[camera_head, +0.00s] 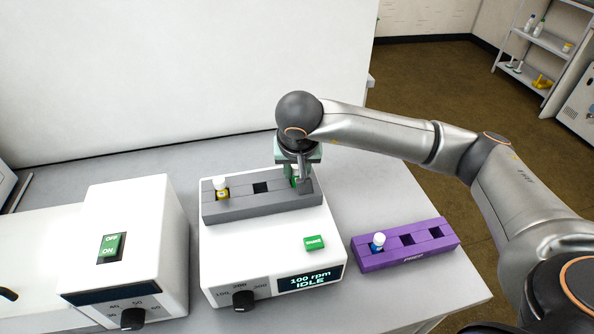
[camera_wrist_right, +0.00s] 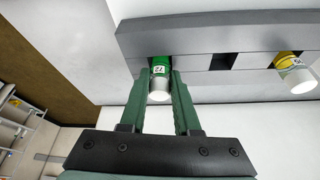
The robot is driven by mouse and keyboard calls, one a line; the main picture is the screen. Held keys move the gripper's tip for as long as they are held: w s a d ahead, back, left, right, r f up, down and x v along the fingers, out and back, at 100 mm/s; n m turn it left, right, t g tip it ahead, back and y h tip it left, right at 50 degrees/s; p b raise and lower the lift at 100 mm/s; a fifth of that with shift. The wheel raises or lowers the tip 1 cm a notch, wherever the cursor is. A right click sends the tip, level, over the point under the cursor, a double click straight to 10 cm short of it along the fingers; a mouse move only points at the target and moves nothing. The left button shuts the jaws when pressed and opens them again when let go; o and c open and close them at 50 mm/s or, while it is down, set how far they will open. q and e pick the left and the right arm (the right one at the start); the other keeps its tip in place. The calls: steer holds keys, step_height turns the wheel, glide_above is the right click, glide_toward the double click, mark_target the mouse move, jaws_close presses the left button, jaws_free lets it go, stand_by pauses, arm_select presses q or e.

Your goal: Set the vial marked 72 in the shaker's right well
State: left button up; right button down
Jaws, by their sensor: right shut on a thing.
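The vial marked 72 (camera_wrist_right: 160,72) has a green body, a white label and a white cap. My right gripper (camera_wrist_right: 161,80) is shut on it, one finger on each side. In the head view the right gripper (camera_head: 297,180) is over the right well of the grey shaker rack (camera_head: 262,206), and only a bit of green shows between its fingers. The vial's lower end is at the right well's opening; how deep it sits is hidden. The middle well (camera_wrist_right: 222,62) is empty. My left gripper is not in view.
A yellow vial with a white cap (camera_head: 221,190) stands in the shaker's left well. A purple rack (camera_head: 405,257) at the right holds a blue vial (camera_head: 378,241) in its left well; its other wells are empty. A white device with a dial (camera_head: 130,250) stands at the left.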

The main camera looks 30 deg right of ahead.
steer(key=shift+f, duration=0.2)
stand_by(0.6)
steer(key=shift+c, duration=0.8)
jaws_free()
steer(key=shift+r+p, duration=1.4)
steer(key=shift+r, duration=1.65)
steer(key=shift+s, duration=0.1)
